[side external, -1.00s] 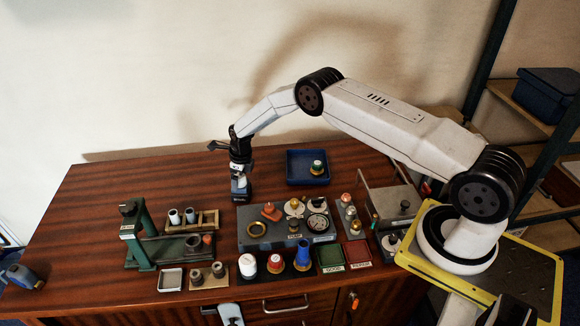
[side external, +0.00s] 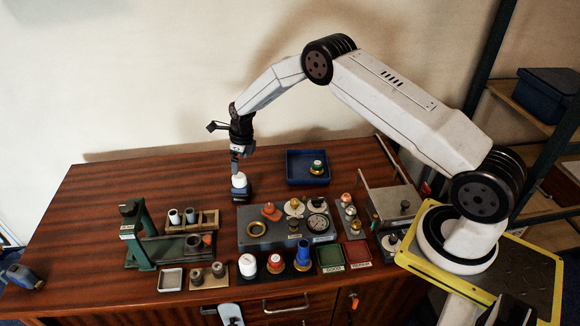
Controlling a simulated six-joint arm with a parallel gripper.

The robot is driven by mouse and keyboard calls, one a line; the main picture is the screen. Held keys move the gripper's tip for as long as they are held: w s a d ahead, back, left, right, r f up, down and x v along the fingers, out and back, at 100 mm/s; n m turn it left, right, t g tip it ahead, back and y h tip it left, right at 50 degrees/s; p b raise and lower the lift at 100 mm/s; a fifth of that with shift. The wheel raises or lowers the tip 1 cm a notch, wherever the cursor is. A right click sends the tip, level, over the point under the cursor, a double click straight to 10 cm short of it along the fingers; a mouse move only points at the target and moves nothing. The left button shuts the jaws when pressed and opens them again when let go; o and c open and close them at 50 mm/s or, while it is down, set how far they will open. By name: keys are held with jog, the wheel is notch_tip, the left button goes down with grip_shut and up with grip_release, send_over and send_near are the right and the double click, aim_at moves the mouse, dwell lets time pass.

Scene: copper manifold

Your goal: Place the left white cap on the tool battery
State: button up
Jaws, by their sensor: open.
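A white cap (side external: 239,181) sits upright on top of the dark tool battery (side external: 241,195), which stands on the table left of the blue tray. My gripper (side external: 236,158) is open and empty, pointing down just above the cap. A small gap seems to show between the fingertips and the cap. The cap's exact seating on the battery is too small to tell. Another white-topped piece (side external: 248,265) stands in the dark holder at the front.
A blue tray (side external: 293,178) with a small brass-coloured fitting stands to the right. A grey fixture (side external: 250,247) with gauge and fittings is in front. A green press (side external: 131,225) and wooden racks stand front left. The table's back left is clear.

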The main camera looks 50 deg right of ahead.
aim_at(244, 177)
jog(key=shift+s+d+r, duration=0.1)
jog(key=shift+s+r, duration=0.1)
jog(key=shift+r, duration=1.1)
jog(key=shift+s+d+r, duration=0.1)
jog(key=shift+s+r, duration=0.1)
jog(key=shift+r, duration=1.05)
jog(key=shift+a, duration=0.1)
jog(key=s+a+r+n, duration=0.2)
jog(key=s+r+n, duration=0.3)
jog(key=s+n, duration=0.3)
jog(key=s+a+r+n, duration=0.3)
jog(key=s+r+n, duration=0.25)
jog(key=n, duration=0.35)
jog(key=s+a+r+n+t, duration=0.1)
jog(key=s+a+n, duration=0.1)
jog(key=s+n, duration=1.2)
jog(key=shift+s+r+n+h, duration=0.15)
jog(key=shift+s+n+h, duration=0.2)
jog(key=shift+s, duration=1.15)
